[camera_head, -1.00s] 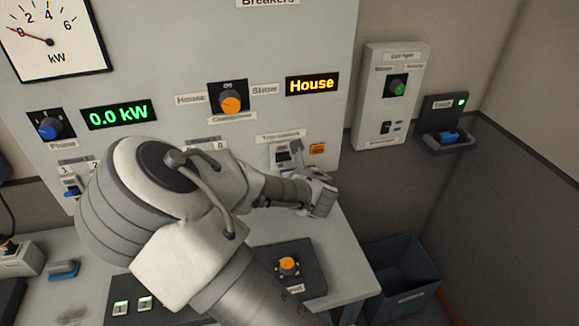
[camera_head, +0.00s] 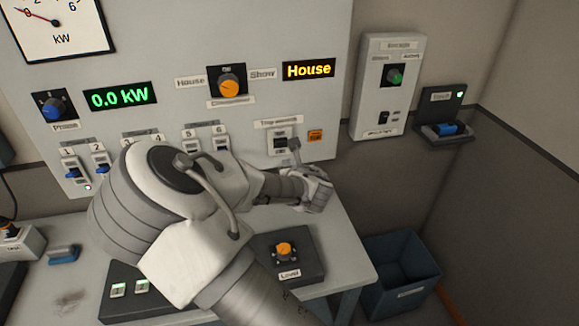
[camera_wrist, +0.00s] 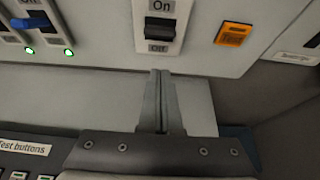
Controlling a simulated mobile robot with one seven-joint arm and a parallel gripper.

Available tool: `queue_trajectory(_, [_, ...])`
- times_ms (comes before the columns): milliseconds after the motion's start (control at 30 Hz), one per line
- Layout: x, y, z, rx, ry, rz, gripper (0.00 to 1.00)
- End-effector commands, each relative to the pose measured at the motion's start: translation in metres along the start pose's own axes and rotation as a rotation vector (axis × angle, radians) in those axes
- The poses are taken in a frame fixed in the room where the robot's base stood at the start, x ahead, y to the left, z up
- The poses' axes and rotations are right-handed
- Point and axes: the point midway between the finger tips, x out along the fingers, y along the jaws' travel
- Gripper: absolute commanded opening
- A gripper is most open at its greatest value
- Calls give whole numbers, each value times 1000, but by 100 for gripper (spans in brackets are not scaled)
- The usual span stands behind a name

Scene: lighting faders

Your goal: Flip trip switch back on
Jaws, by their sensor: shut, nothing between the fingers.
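The trip switch (camera_wrist: 160,28) is a dark rocker on a white plate marked On above and Off below, near the top of the wrist view. In the head view its plate (camera_head: 280,141) sits low on the right of the grey panel, partly behind my arm. My gripper (camera_wrist: 160,74) is shut and empty, its fingertips just below the Off label in the wrist view. I cannot tell whether the tips touch the panel. In the head view my gripper (camera_head: 294,146) is at the switch's lower right. An orange Test button (camera_wrist: 233,34) is right of the switch.
Blue-handled breakers (camera_head: 98,170) line the panel's lower left. A desk (camera_head: 345,262) below holds a box with an orange Level knob (camera_head: 283,250). A blue bin (camera_head: 402,268) stands on the floor at right. A grey control box (camera_head: 386,88) hangs right of the panel.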

Motion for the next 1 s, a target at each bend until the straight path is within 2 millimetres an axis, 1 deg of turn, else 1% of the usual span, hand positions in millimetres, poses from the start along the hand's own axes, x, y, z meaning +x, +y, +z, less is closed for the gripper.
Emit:
queue_trajectory(33, [4, 0, -4, 0, 1, -1, 0])
queue_trajectory(67, [4, 0, -4, 0, 0, -1, 0])
queue_trajectory(100, [-8, 2, 4, 3, -3, 1, 0])
queue_trajectory(300, [-46, 1, 17, 4, -2, 2, 0])
queue_trajectory(400, [-62, 2, 24, 3, -2, 2, 0])
queue_trajectory(533, [-78, 2, 30, 1, 0, 2, 0])
queue_trajectory(733, [-90, 0, 33, 1, 1, 0, 0])
queue_trajectory(1000, [-91, 0, 33, 1, 1, 0, 0])
